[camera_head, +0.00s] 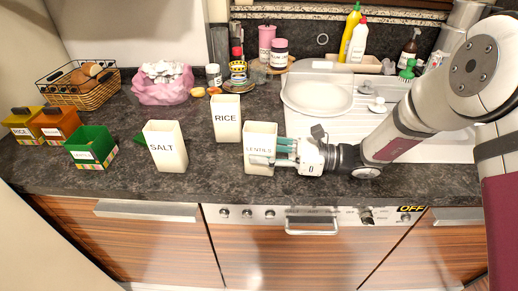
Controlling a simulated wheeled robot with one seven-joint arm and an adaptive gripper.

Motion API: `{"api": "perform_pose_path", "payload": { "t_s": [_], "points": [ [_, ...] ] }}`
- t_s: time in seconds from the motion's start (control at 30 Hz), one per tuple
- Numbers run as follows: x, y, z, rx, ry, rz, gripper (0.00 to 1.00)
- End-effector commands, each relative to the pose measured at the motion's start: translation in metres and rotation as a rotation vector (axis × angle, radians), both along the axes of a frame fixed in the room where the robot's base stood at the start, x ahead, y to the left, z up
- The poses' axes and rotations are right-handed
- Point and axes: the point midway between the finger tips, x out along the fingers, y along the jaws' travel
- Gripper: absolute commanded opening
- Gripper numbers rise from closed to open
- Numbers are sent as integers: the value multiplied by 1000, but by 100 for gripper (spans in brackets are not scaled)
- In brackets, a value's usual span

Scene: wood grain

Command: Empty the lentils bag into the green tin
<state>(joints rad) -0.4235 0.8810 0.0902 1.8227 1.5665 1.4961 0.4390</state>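The lentils bag (262,132) is a cream, open-topped packet labelled LENTILS, upright on the dark counter near its front edge. My gripper (270,154) reaches it from the right, low and level. One finger lies across the bag's front face; the other finger is hidden or hard to make out, so I cannot tell whether the grip is closed. The green tin (93,157) stands at the left of the counter, open at the top, with a small label too small to read. Its inside looks dark and empty.
The SALT bag (166,148) stands between the tin and the lentils bag; the RICE bag (227,120) stands behind. Orange (58,127) and yellow (24,125) tins are at left. A green piece (140,138) lies partly behind SALT.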

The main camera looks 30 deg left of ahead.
Motion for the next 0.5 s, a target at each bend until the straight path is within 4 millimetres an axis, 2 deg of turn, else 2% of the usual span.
{"api": "perform_pose_path", "payload": {
  "t_s": [0.5],
  "points": [
    [0, 0, 8, 1, 0, -1, 0]
  ]
}}
